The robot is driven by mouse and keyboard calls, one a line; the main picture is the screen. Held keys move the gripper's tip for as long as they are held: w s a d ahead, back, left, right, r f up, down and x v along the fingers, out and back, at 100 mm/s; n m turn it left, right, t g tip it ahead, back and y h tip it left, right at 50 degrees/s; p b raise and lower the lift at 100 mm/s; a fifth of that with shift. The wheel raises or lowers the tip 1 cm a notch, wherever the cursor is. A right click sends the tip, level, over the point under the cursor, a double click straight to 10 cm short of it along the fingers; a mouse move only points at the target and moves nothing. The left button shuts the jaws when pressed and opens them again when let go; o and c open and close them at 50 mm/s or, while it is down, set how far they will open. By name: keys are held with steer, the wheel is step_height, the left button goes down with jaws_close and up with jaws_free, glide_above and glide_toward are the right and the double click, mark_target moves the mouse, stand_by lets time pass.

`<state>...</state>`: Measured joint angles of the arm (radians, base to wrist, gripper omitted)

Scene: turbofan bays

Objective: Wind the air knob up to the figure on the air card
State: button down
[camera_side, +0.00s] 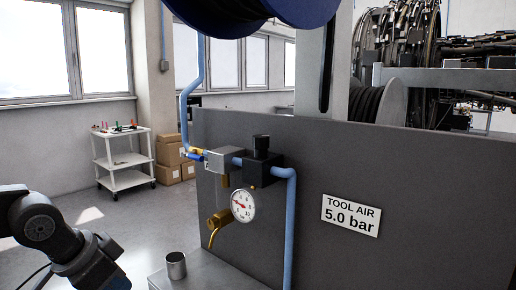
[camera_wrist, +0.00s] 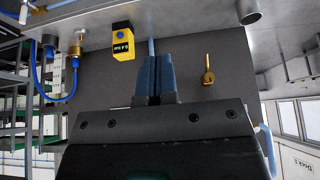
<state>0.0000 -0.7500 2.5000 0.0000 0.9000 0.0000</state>
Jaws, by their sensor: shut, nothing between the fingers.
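The air card (camera_side: 351,215) on the dark grey panel reads "TOOL AIR 5.0 bar". The black air knob (camera_side: 261,146) stands upright on the black regulator body (camera_side: 262,170), left of the card. The round white gauge (camera_side: 242,206) hangs below it; its red needle points to the left, and the exact figure is too small to read. My gripper (camera_wrist: 152,60) shows in the wrist view with its two blue-grey fingers shut together and nothing between them. It is clear of the knob, which I cannot make out in the wrist view. The side view shows my arm at lower left, not the fingers.
A blue air pipe (camera_side: 290,225) runs down beside the gauge. A brass fitting (camera_side: 219,219) sits left of it. A metal cup (camera_side: 176,264) stands on the bench edge. A yellow block (camera_wrist: 122,42) and a brass piece (camera_wrist: 208,74) flank my fingers. A cart (camera_side: 123,158) stands behind.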

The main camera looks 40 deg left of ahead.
mark_target(260, 136)
steer(key=c, duration=1.8)
jaws_free()
